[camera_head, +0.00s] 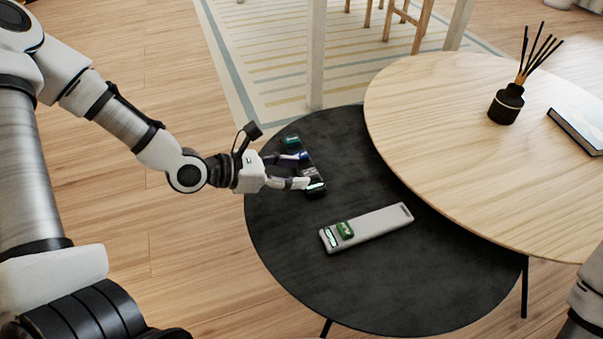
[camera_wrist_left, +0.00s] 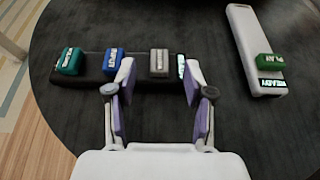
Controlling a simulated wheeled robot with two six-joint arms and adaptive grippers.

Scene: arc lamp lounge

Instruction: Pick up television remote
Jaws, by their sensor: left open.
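Two remote-like devices lie on the low black round table (camera_head: 400,300); I cannot tell for certain which is the television remote. A dark slim one (camera_head: 311,161) has teal, blue and grey raised buttons and a small lit display at one end; it also shows in the left wrist view (camera_wrist_left: 92,63). My left gripper (camera_head: 304,170) is open at this dark device, its fingers (camera_wrist_left: 157,88) spread around the grey-button end and partly hiding it. A pale one (camera_head: 378,224) has a green PLAY button and a READY display, and lies apart at right in the wrist view (camera_wrist_left: 243,42). My right gripper is out of view.
A higher wooden round table (camera_head: 450,150) overlaps the black table at the right, holding a reed diffuser (camera_head: 507,103) and a book (camera_head: 578,130). A striped rug (camera_head: 270,60) lies behind. The black table's front is clear.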

